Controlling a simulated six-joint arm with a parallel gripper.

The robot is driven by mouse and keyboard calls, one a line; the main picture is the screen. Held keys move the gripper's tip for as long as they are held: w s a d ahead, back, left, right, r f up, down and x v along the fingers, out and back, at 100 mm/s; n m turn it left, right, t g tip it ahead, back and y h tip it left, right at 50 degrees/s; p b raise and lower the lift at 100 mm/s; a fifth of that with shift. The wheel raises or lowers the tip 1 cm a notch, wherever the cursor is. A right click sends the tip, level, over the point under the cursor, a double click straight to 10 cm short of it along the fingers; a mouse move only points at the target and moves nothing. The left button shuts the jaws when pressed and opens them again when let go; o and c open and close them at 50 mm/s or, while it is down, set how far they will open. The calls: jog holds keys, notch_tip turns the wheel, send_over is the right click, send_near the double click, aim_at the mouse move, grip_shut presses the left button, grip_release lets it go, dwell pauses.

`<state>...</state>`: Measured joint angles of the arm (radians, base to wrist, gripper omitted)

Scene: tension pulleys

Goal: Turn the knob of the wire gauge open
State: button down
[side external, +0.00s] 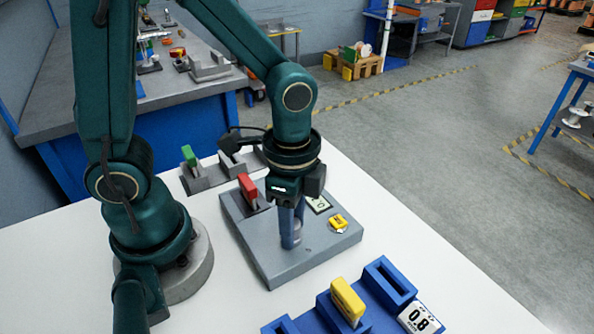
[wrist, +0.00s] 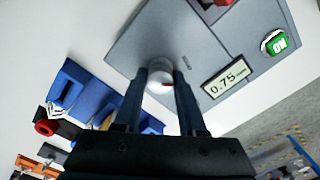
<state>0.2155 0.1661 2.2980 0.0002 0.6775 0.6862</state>
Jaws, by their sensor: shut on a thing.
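The wire gauge is a flat grey block (side external: 270,262) on the white table, with a small display plate (side external: 318,204). In the wrist view the grey block (wrist: 135,45) carries a plate reading 0.75 (wrist: 224,82). My gripper (side external: 291,240) points straight down at the block's top. In the wrist view my gripper (wrist: 161,73) is shut on a pale round knob (wrist: 159,76), one finger on each side. A small red mark shows on the knob. In the side view the fingers mostly hide the knob.
Blue holders with a yellow piece (side external: 347,299) and a 0.8 label (side external: 419,319) stand in front. Grey holders with a green piece (side external: 189,156) stand behind.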

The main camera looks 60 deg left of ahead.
jog(key=n, duration=0.3)
jog(key=shift+n, duration=2.2)
jog(key=shift+c, duration=2.4)
grip_release()
jog(key=shift+r, duration=2.6)
jog(key=shift+w+a, duration=0.1)
